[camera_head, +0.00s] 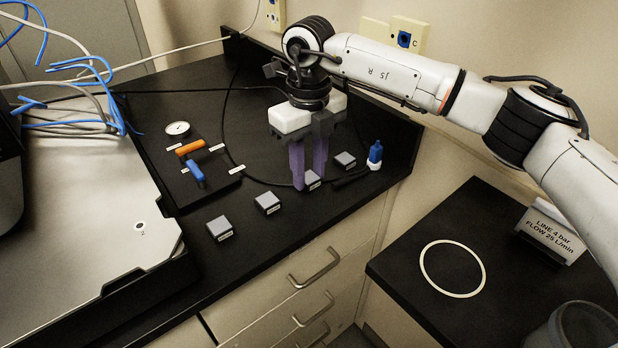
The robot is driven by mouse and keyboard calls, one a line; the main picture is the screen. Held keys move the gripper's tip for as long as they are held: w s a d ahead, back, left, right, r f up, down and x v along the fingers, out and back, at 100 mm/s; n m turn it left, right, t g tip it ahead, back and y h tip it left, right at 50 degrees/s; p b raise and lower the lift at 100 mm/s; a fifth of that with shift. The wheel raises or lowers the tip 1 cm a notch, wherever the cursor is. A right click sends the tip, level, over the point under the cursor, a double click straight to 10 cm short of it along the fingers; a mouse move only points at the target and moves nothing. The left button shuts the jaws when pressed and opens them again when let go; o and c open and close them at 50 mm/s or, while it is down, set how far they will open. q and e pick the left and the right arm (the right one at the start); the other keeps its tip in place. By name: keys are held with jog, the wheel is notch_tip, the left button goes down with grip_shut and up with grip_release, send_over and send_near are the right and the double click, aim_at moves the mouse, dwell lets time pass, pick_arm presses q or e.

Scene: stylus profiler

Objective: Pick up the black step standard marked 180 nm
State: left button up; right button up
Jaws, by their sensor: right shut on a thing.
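Several small dark blocks with grey tops stand in a diagonal row on the black bench: one nearest (219,228), one beyond it (267,203), a third (313,181) between my right gripper's fingers, and the farthest (345,160). Their markings are too small to read, so I cannot tell which is the 180 nm one. My right gripper (308,178) points down with its purple fingers shut on the third block, which appears at bench level. The fingers partly cover that block. My left gripper is not in view.
A black panel (222,186) with a gauge (177,129), an orange lever (189,147) and a blue lever (196,172) lies left of the blocks. A blue-and-white bottle (375,154) stands right.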

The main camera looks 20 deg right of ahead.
aim_at(307, 178)
jog(key=shift+a+r+b, duration=0.2)
jog(key=shift+r+b, duration=0.15)
jog(key=shift+r, duration=0.2)
notch_tip(307, 178, up, 6)
jog(key=shift+f+b, duration=0.25)
jog(key=shift+b, duration=0.05)
jog(key=s+a+b, duration=0.1)
jog(key=s+a, duration=0.1)
jog(key=a, duration=0.4)
jog(key=s+a, duration=0.2)
jog(key=a, duration=0.4)
jog(key=s+a+b, duration=0.1)
jog(key=s+a, duration=0.1)
jog(key=a, duration=0.4)
jog(key=shift+s+a+r+b, duration=0.2)
jog(key=shift+s+b, duration=0.1)
jog(key=shift+s, duration=0.1)
jog(key=o, duration=0.3)
grip_shut()
